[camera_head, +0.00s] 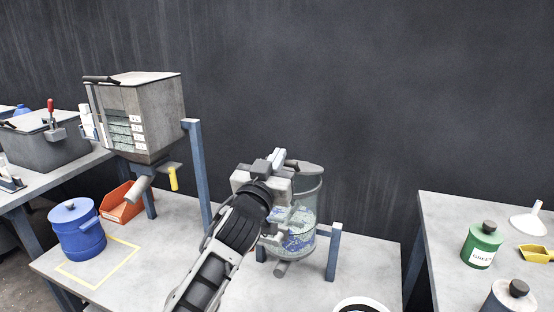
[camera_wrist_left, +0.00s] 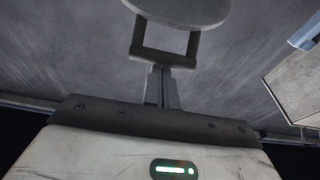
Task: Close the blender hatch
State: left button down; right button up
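The blender is a clear cylinder (camera_head: 303,222) with blue and white bits inside, on the middle table. Its hatch, a grey round lid (camera_head: 311,169), is at the cylinder's top and looks roughly level; my gripper partly hides the near edge. My left gripper (camera_head: 277,158) is at the hatch's left side. In the left wrist view its narrow fingers (camera_wrist_left: 161,86) are close together, with the hatch's U-shaped handle (camera_wrist_left: 165,57) across their tips. The handle bar runs across both fingers and does not appear clamped between them. The round lid (camera_wrist_left: 185,10) shows beyond. My right gripper is not in view.
A grey hopper box (camera_head: 157,101) on blue posts stands to the left. A blue canister (camera_head: 77,232) and an orange bin (camera_head: 121,204) are on the table's left. A green jar (camera_head: 482,246) stands on the right table. A blue post (camera_head: 333,252) is beside the blender.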

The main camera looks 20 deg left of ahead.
pick_arm(q)
jog(key=b, duration=0.1)
jog(key=f+b, duration=0.1)
jog(key=b, duration=0.1)
jog(key=shift+s+f+t, duration=0.2)
jog(key=shift+s+t, duration=0.1)
jog(key=shift+t, duration=0.1)
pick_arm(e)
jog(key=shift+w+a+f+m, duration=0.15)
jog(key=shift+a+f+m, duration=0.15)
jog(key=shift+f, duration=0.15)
